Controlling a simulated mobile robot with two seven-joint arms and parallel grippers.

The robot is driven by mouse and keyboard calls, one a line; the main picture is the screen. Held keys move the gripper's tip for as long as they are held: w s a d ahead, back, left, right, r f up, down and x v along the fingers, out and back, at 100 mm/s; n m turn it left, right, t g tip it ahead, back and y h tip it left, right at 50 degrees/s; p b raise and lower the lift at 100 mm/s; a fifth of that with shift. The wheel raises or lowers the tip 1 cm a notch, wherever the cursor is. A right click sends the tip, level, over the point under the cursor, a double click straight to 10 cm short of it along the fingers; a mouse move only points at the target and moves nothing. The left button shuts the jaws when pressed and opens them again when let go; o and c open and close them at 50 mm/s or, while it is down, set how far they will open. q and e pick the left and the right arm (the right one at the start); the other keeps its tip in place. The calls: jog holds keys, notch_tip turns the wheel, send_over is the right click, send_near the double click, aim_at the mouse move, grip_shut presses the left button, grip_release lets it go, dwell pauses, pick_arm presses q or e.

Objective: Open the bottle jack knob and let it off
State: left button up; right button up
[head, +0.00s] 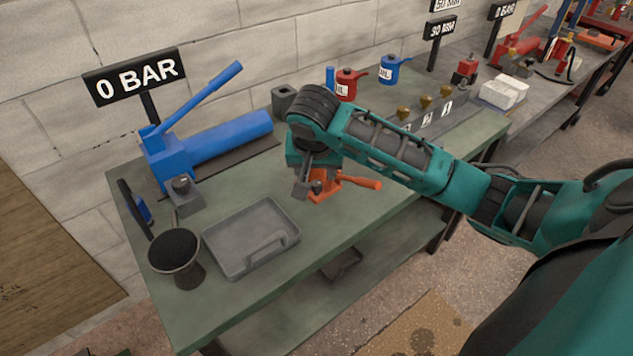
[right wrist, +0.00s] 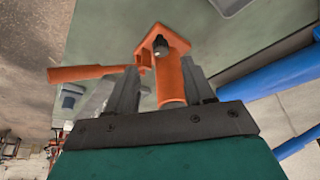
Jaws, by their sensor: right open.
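The orange bottle jack (head: 325,194) stands on the green bench below my right gripper, its orange lever (head: 361,182) pointing right in the head view. My right gripper (head: 308,184) points down over it and hides its upper part. In the right wrist view, the jack's orange body (right wrist: 169,82) lies between the two open fingers of my right gripper (right wrist: 158,70). A small dark knob (right wrist: 160,47) shows at its orange base, beyond the fingertips. I cannot tell whether a finger touches the jack. My left gripper is not in view.
A blue hand pump (head: 215,140) stands under a "0 BAR" sign (head: 133,77). A grey tray (head: 232,265) and a dark funnel-shaped cup (head: 175,250) are at the front left. Red and blue oil cans (head: 346,85) and a numbered block (head: 428,118) stand behind. Bench between tray and jack is clear.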

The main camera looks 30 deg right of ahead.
aim_at(317, 185)
jog(key=x, duration=0.7)
jog(key=shift+w+d+f, duration=0.1)
jog(key=shift+w+f, duration=0.05)
jog(key=shift+c, duration=0.4)
grip_shut()
